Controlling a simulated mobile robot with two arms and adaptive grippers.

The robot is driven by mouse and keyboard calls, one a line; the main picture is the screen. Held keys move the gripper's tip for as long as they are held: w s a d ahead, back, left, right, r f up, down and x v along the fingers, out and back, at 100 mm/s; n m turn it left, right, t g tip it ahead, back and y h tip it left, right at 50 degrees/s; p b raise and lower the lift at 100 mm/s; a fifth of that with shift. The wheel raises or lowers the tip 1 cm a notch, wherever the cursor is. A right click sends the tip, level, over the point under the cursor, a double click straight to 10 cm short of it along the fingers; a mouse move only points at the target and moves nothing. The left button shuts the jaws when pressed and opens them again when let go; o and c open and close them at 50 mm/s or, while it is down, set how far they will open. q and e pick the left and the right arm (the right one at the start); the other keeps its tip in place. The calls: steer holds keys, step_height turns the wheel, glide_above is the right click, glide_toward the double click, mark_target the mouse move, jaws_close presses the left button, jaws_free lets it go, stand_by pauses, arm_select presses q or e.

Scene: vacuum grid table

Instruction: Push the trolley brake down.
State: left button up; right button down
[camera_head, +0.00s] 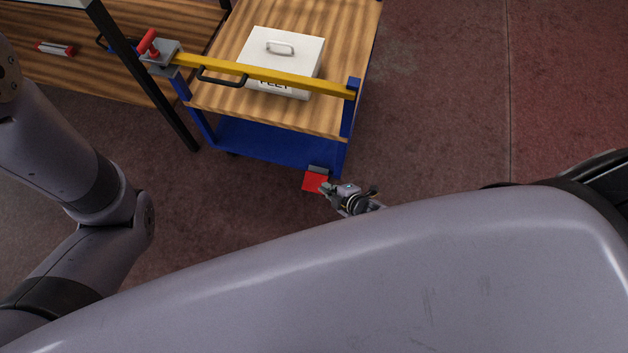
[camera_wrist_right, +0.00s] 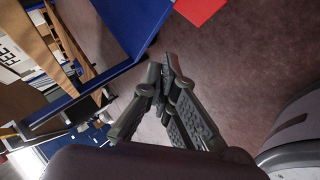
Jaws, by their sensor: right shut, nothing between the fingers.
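The trolley (camera_head: 250,142) has a wooden top and a blue lower frame, and stands at the top centre of the head view. Its brake is a red pedal (camera_head: 315,181) low at the near right corner. The red pedal also shows at the top edge of the right wrist view (camera_wrist_right: 199,8), partly cut off. My right gripper (camera_head: 326,188) is just right of the pedal in the head view. In the right wrist view its fingertips (camera_wrist_right: 164,62) are together and empty, apart from the pedal in the picture. I cannot tell its height over the pedal.
A white lidded box (camera_head: 283,58) sits on the trolley top behind a yellow bar (camera_head: 262,74). A wooden table with a dark post (camera_head: 150,80) and a red-handled clamp (camera_head: 148,42) adjoins at left. The floor (camera_head: 440,100) to the right is clear.

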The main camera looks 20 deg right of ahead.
steer(key=s+d+f+m+g+h+p, duration=0.1)
steer(key=s+m, duration=0.3)
steer(key=s, duration=0.4)
steer(key=s+d+f+m+g+h+p, duration=0.1)
steer(key=s+d+m+g+p, duration=0.2)
steer(key=s, duration=0.6)
steer(key=shift+d+f+m+h+p, duration=0.35)
steer(key=shift+d+m+p, duration=0.25)
steer(key=shift+m+p, duration=0.3)
steer(key=shift+s, duration=0.1)
